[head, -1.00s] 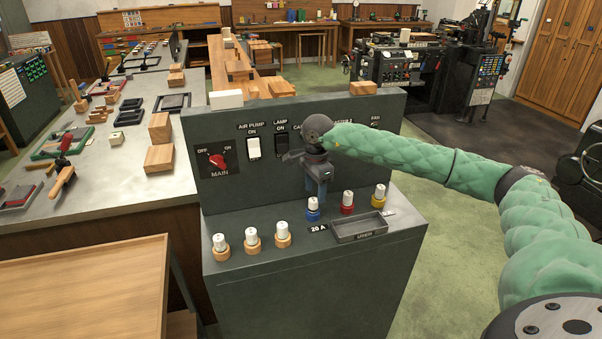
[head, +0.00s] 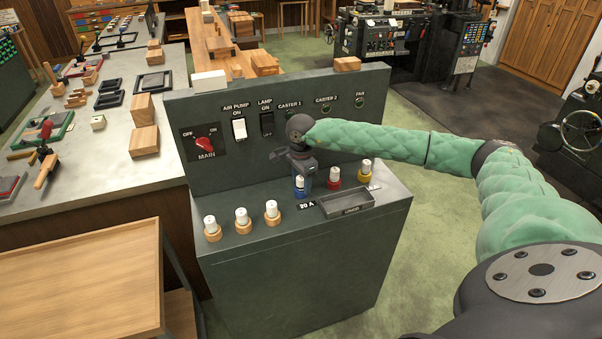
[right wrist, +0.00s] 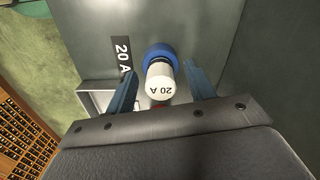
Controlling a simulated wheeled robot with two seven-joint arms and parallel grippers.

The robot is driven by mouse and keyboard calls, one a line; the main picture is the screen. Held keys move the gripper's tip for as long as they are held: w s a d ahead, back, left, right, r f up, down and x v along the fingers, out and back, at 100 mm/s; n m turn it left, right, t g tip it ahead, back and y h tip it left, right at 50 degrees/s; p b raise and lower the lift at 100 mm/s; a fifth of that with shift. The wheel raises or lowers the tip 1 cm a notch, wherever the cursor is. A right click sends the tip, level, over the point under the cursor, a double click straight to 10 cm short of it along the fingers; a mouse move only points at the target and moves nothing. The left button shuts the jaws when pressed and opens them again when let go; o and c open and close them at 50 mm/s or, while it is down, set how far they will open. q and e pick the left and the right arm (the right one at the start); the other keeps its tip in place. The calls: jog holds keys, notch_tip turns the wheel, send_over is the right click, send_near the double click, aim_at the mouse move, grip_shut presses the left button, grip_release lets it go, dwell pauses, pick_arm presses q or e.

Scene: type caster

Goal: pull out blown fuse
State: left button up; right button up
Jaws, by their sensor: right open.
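The fuse in the blue base (head: 300,186) stands upright on the panel's ledge, beside a 20 A label (head: 307,205). In the right wrist view its white cap (right wrist: 160,85) reads 20 A, above the blue collar (right wrist: 160,56). My right gripper (head: 302,178) is open, pointing down over this fuse. In the right wrist view its blue fingers (right wrist: 163,82) stand on either side of the cap, with gaps visible. A red-based fuse (head: 334,178) and a yellow-based fuse (head: 365,169) stand to the right. My left gripper is out of view.
Several white fuses in wooden rings (head: 242,220) stand at left on the ledge. A shallow grey tray (head: 347,202) lies in front of the coloured fuses. The upright panel holds a red MAIN switch (head: 204,145) and rocker switches (head: 239,130). A wooden table (head: 80,280) is at lower left.

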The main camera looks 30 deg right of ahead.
aim_at(301, 177)
jog(key=shift+w+f, duration=0.1)
jog(key=shift+f, duration=0.1)
grip_shut()
dwell(0.3)
jog(key=shift+r, duration=0.75)
jog(key=shift+r, duration=2.25)
